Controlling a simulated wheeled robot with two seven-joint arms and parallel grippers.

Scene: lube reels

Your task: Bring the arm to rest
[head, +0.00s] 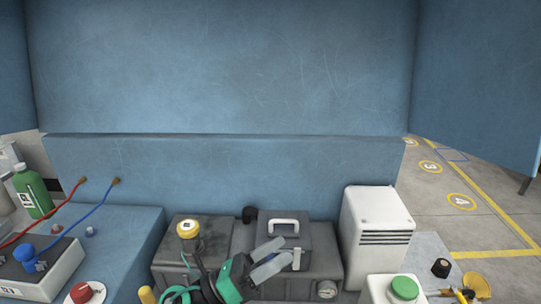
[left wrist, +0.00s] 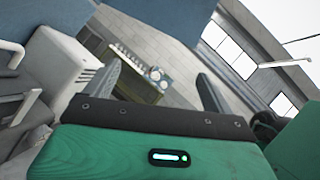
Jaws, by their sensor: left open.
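My left gripper (head: 284,250) is at the lower middle of the head view, green with two grey fingers spread apart and nothing between them. It is in front of the grey toolbox with a white handle (head: 284,226) and hides part of it. My right gripper is not in view.
A white vented box (head: 378,225) stands right of the toolbox. A green bottle (head: 33,191), red and blue hoses are at left. A blue wall (head: 220,70) rises behind.

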